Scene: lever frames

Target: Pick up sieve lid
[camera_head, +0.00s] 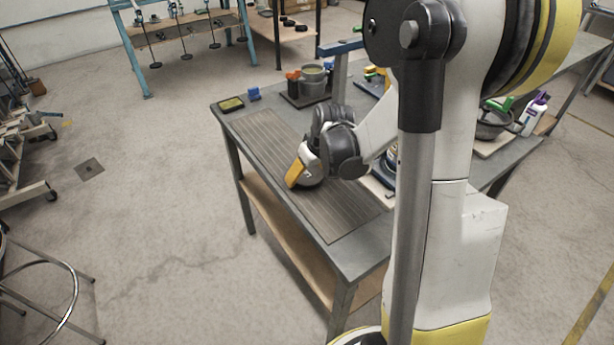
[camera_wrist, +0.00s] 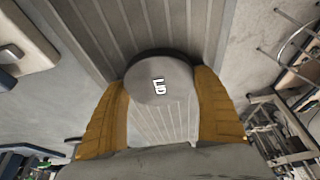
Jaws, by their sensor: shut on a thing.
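The sieve lid (camera_wrist: 165,66) is a dark grey disc with a white mark on its face, seen in the wrist view between two yellow-orange fingers. My gripper (camera_wrist: 161,84) is shut on it, one finger at each side of the disc. In the head view my gripper (camera_head: 298,176) is over the ribbed grey mat (camera_head: 264,133) on the workbench. The lid's outline there is hard to tell from the grey parts of the gripper. Whether the lid touches the mat is unclear.
A yellow-green sponge-like block (camera_head: 231,104) and a blue item (camera_head: 254,94) are at the bench's far left corner. A tray with a pot (camera_head: 314,79) stands behind. A pan (camera_head: 492,125) and a white bottle (camera_head: 534,113) are at right. The mat's front part is clear.

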